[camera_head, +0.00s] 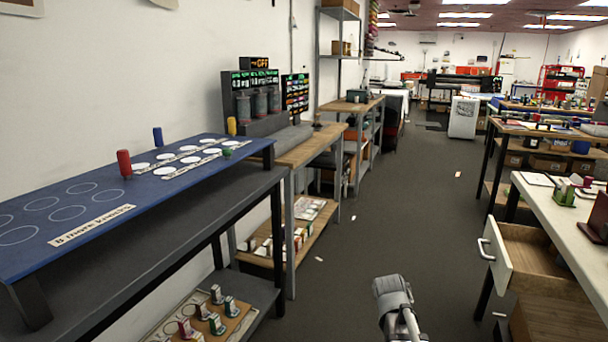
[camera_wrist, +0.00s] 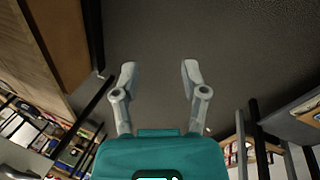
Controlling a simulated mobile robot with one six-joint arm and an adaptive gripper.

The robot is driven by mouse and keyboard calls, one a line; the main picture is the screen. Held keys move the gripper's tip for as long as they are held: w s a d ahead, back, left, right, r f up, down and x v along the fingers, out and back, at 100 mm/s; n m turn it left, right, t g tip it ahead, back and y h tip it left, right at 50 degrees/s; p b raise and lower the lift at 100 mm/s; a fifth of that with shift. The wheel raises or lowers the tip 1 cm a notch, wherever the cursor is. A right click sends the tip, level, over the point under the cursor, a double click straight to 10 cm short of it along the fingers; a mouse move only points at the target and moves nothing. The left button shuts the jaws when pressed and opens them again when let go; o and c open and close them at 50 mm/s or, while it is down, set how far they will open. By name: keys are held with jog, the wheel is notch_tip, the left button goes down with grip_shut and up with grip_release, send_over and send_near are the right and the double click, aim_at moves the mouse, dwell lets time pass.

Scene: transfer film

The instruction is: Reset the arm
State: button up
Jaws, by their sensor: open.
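In the wrist view my gripper (camera_wrist: 157,80) has its two pale grey fingers spread apart with nothing between them. Beyond the fingertips is bare dark floor. In the head view part of my grey arm (camera_head: 394,298) shows low in the picture, right of the middle, over the aisle. My fingers cannot be made out in that view.
A blue board (camera_head: 95,205) with several colored pegs stands on the dark bench at left. At right, an open wooden drawer (camera_head: 500,252) juts into the aisle below a pale table (camera_head: 560,208). The aisle floor (camera_head: 420,190) is mostly clear, with small white scraps.

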jog(key=s+a+f+y, duration=0.1)
jog(key=s+a+y, duration=0.2)
jog(key=s+a, duration=0.55)
notch_tip(320, 180, up, 26)
jog(key=p, duration=2.6)
jog(key=shift+w+n, duration=0.4)
